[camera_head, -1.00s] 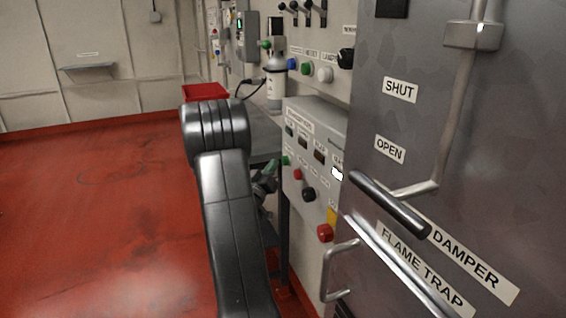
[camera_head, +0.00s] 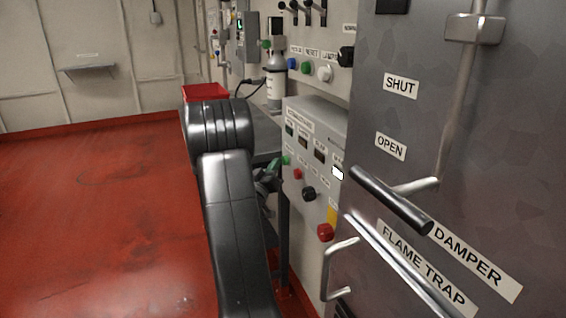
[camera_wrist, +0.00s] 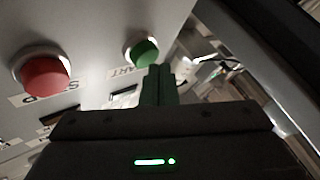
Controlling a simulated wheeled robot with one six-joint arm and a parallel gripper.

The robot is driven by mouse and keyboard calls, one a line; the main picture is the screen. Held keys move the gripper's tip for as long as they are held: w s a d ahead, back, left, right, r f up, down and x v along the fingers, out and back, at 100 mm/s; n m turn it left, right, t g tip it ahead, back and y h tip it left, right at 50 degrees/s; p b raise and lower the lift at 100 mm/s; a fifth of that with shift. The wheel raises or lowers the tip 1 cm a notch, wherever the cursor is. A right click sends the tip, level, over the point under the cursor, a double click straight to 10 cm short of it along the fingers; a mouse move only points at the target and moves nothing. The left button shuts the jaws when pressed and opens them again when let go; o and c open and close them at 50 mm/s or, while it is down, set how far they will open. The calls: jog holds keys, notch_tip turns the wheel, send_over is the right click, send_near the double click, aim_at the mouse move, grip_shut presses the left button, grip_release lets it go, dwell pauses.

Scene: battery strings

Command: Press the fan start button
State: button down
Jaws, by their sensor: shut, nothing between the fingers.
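A green button (camera_wrist: 144,52) with a START label sits on the grey panel in the wrist view. It also shows as a small green button (camera_head: 286,160) on the control box in the head view. My gripper (camera_wrist: 159,72) is shut and empty. Its green fingertips are just below and right of the green button in the wrist picture; I cannot tell whether they touch it. In the head view my gripper (camera_head: 272,167) is partly hidden by my arm, close to the box's left edge. A red STOP button (camera_wrist: 42,72) is left of the green one.
The control box also carries a black knob (camera_head: 309,194) and a larger red button (camera_head: 325,232). A grey cabinet with a damper handle (camera_head: 392,200) stands at right. A red bin (camera_head: 205,91) is behind my arm. The red floor at left is clear.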

jog(key=shift+w+d, duration=0.2)
jog(key=shift+d, duration=0.45)
dwell(0.7)
jog(key=shift+a, duration=0.1)
jog(key=shift+s+a+b, duration=0.35)
jog(key=shift+a+b, duration=0.05)
jog(key=shift+a, duration=0.5)
jog(key=a, duration=0.1)
jog(key=s+a, duration=0.1)
jog(key=a, duration=0.2)
jog(key=shift+s+a, duration=0.25)
jog(key=shift+a, duration=0.15)
dwell(0.5)
